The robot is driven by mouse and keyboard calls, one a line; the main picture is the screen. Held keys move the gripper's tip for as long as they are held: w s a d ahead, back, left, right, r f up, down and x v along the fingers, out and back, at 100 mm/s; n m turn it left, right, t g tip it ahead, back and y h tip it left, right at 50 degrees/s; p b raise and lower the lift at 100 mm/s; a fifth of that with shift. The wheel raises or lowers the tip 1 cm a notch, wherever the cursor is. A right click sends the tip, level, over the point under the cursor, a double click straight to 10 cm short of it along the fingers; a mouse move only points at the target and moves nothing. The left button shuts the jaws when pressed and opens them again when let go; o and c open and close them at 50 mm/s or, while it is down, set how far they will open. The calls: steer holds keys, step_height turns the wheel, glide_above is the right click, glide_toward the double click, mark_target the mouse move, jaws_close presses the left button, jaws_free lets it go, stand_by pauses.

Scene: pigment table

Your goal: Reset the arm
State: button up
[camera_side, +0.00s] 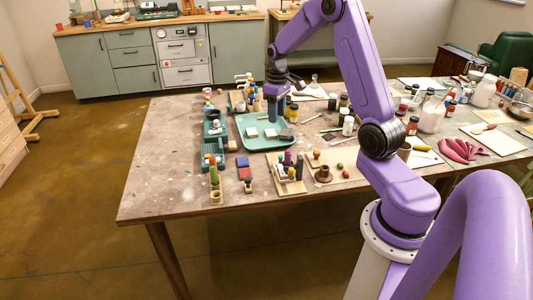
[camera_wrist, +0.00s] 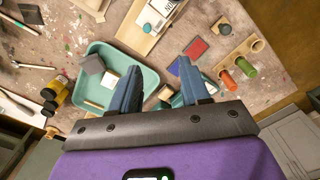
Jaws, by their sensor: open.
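My gripper (camera_side: 277,100) is above the teal tray (camera_side: 246,136) on the table, pointing down at the end of my purple arm. In the wrist view my gripper (camera_wrist: 163,62) shows two blue fingers spread apart with nothing between them. The tray (camera_wrist: 116,56) lies below it there, partly hidden by the left finger. On the tray are a grey block (camera_wrist: 92,64), a pale block (camera_wrist: 110,79) and others; a white block (camera_side: 251,132) shows in the side view.
A board with small bottles (camera_side: 288,178) is in front. The table's front left (camera_side: 150,195) is clear.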

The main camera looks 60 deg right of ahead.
steer(key=s+a+r+n, duration=0.2)
steer(key=s+a, duration=0.1)
steer(key=a, duration=0.5)
steer(key=s+a+r+n, duration=0.2)
steer(key=a, duration=0.5)
steer(key=s+a+r+n, duration=0.2)
steer(key=s+a, duration=0.1)
steer(key=a, duration=0.5)
steer(key=s+a+n, duration=0.3)
steer(key=s, duration=0.7)
steer(key=s+a+n, duration=0.3)
steer(key=s, duration=0.8)
steer(key=shift+s+a+r, duration=0.3)
